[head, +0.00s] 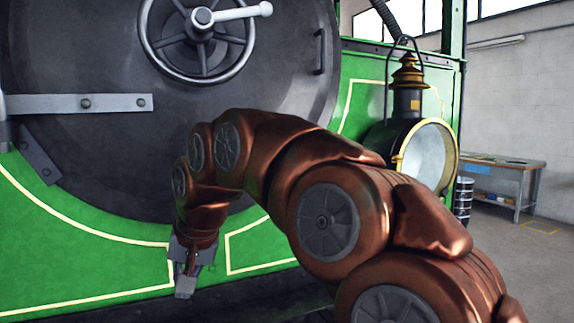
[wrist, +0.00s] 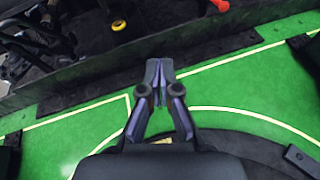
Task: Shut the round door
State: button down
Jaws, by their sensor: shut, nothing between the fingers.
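The round door (head: 95,65) is a large dark grey disc on the green front of the steam tram in the head view. It carries a spoked handwheel (head: 163,45) with a pale lever (head: 240,12), and a small bar handle (head: 319,52) at its right. A grey strap hinge (head: 75,104) crosses its left side. The door looks close against the front; I cannot tell whether a gap remains. My gripper (head: 186,285) points down, below the door's lower edge, shut and empty.
A brass-topped lamp (head: 428,150) stands out from the front at the right of the door. A workbench (head: 505,180) and a drum (head: 463,200) stand farther right by the wall. The wrist view shows a dark ledge (wrist: 150,75) and cluttered dark parts.

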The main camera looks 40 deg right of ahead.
jog(key=w+d+r+m+t, duration=0.35)
jog(key=w+d+r, duration=0.25)
jog(key=d+r, duration=0.25)
jog(key=s+d+r+m+t+h+b, duration=0.1)
jog(key=s+d+r+m+h, duration=0.15)
jog(key=d+r+m, duration=0.65)
jog(key=s+d+r+m+t+h+b, duration=0.2)
jog(key=d+r+m+h, duration=0.15)
jog(key=d, duration=1.25)
jog(key=w+a+r+p+x, duration=0.1)
jog(key=p+x, duration=0.3)
jog(key=x, duration=0.9)
jog(key=shift+w+f+y, duration=0.15)
jog(key=shift+w+y, duration=0.1)
jog(key=shift+y, duration=0.15)
jog(key=shift+d, duration=0.15)
jog(key=shift+p, duration=0.35)
